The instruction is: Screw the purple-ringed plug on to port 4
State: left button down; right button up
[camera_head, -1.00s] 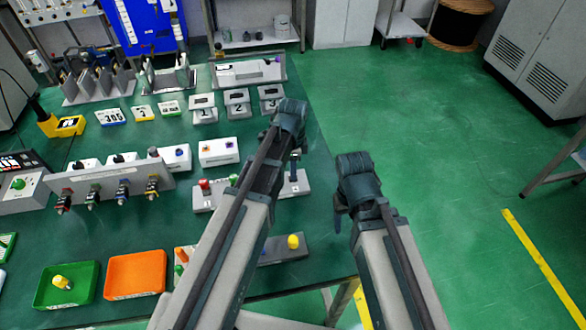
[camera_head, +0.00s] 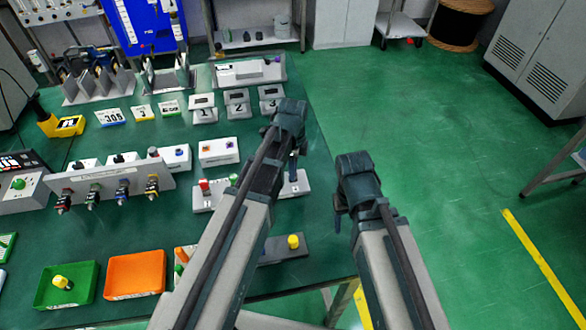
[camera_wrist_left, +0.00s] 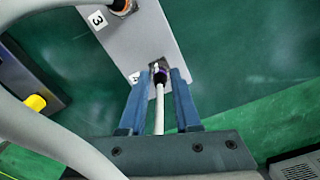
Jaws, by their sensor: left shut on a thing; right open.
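In the left wrist view, my left gripper (camera_wrist_left: 158,82) is shut on the purple-ringed plug (camera_wrist_left: 160,76), whose white cable runs back between the fingers. The plug's front end is at the port by the far label on the light grey port board (camera_wrist_left: 150,35), in line with it; how far it is seated is hidden. Port 3, by its label, holds an orange-ringed plug (camera_wrist_left: 121,5). In the head view, the left gripper (camera_head: 293,165) is over the right end of the port board (camera_head: 301,187). My right gripper (camera_head: 338,219) is open and empty, right of the table edge.
A panel with several coloured connectors (camera_head: 110,182) stands at the left. A green tray (camera_head: 45,293) and an orange tray (camera_head: 135,272) lie at the front. A dark block with a yellow knob (camera_head: 284,251) is near the left forearm. Green floor is free at the right.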

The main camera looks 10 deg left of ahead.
pick_arm(q)
jog(key=c, duration=0.6)
grip_release()
jog(key=shift+r, duration=0.1)
pick_arm(e)
jog(key=shift+r, duration=0.1)
pick_arm(q)
notch_tip(320, 180, up, 14)
jog(key=p, duration=1.3)
jog(key=shift+f+p, duration=0.2)
jog(key=shift+p, duration=0.2)
pick_arm(e)
notch_tip(320, 180, up, 14)
jog(key=shift+f, duration=0.2)
pick_arm(q)
jog(key=shift+s, duration=0.1)
jog(key=s+d+n, duration=0.3)
jog(key=s+n, duration=0.4)
jog(key=s+d+n+y, duration=0.1)
jog(key=s+d+n, duration=0.2)
jog(key=s+n, duration=0.4)
jog(key=shift+s, duration=0.75)
